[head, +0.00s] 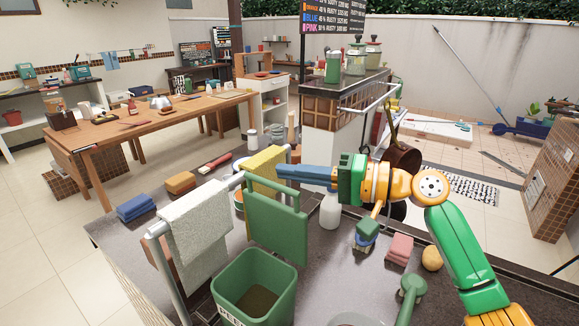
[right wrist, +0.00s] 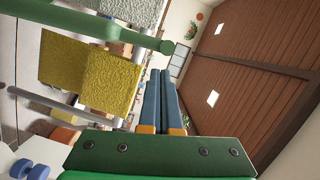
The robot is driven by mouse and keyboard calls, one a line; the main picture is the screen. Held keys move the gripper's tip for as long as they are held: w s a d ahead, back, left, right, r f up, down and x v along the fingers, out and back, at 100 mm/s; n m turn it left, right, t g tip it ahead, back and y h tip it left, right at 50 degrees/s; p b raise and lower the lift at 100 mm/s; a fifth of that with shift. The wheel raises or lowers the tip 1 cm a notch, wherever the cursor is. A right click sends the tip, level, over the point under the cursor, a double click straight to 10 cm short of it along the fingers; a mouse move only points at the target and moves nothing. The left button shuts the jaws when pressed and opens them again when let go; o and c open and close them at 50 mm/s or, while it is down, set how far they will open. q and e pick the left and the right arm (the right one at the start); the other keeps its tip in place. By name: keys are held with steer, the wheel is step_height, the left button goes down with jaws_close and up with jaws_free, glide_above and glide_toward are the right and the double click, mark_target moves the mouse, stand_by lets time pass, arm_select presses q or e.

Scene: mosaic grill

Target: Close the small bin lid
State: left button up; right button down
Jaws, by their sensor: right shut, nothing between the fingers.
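The small green bin (head: 252,290) stands at the front of the dark counter, with lettering on its front. Its green lid (head: 277,228) stands open and upright behind the opening, and I can see into the bin. A green bar in the right wrist view (right wrist: 85,27) appears to be part of the lid. My right gripper (head: 280,171) is shut and empty, reaching in from the right with its blue fingers close to the lid's top edge. I cannot tell whether they touch. The fingers also show in the right wrist view (right wrist: 160,74). My left gripper is not in view.
A rail beside the bin holds a pale towel (head: 195,235) and a yellow towel (head: 264,172). A white bottle (head: 330,209), a pink sponge stack (head: 399,249) and a green tool (head: 410,295) are on the counter to the right. Blue cloths (head: 136,207) lie at left.

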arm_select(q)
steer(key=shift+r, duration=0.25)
arm_select(e)
steer(key=shift+s+a, duration=0.3)
steer(key=shift+s, duration=0.35)
steer(key=shift+w+f, duration=0.1)
